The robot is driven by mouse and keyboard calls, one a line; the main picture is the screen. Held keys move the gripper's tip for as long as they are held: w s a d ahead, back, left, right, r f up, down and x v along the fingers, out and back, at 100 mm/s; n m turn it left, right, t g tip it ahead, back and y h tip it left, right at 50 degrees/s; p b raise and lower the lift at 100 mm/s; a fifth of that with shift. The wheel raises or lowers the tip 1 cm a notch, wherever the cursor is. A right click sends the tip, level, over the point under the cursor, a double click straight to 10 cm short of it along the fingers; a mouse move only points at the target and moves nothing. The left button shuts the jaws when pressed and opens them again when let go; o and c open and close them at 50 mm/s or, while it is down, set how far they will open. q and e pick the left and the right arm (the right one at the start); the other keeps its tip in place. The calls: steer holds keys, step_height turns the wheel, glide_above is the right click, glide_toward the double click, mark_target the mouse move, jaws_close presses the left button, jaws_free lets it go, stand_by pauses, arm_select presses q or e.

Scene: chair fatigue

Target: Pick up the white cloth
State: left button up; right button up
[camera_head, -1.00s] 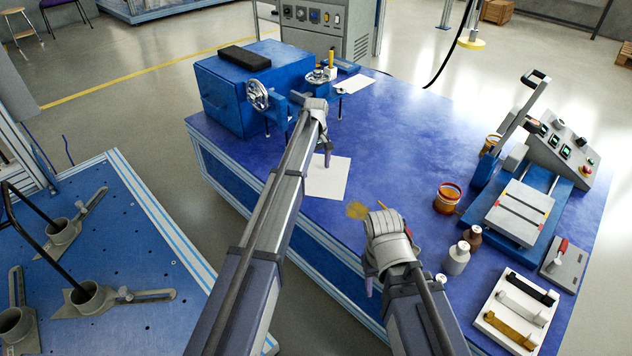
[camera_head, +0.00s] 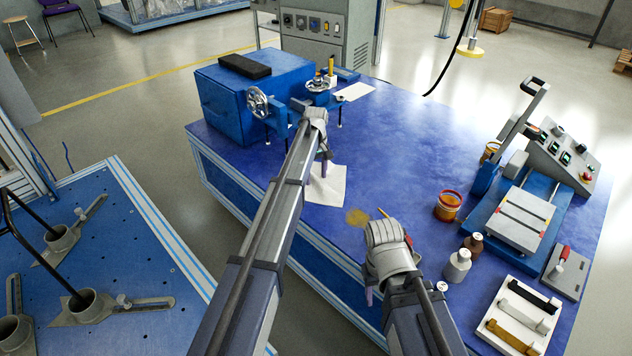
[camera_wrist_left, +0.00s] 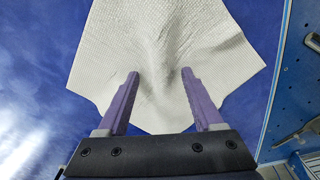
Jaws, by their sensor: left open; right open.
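The white cloth (camera_head: 335,190) lies on the blue worktable, near its left edge. In the left wrist view the textured cloth (camera_wrist_left: 110,45) has a soft fold or bulge running between the fingers, and its outline is uneven. My left gripper (camera_head: 323,169) is down at the cloth. Its two purple fingers (camera_wrist_left: 159,75) are apart and over the cloth, with cloth between them; whether they touch it I cannot tell. My right gripper (camera_head: 369,296) hangs near the table's front edge, away from the cloth; its fingers are mostly hidden by its wrist.
An orange jar (camera_head: 448,207), a white bottle (camera_head: 457,266) and a brown bottle (camera_head: 473,243) stand to the right. A blue box (camera_head: 240,95) with a handwheel stands behind the cloth.

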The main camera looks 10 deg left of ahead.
arm_select(q)
steer(key=c, duration=0.9)
steer(key=shift+r, duration=0.15)
jaws_close()
step_height(320, 180, up, 12)
steer(key=p, duration=1.2)
steer(key=shift+f, duration=0.2)
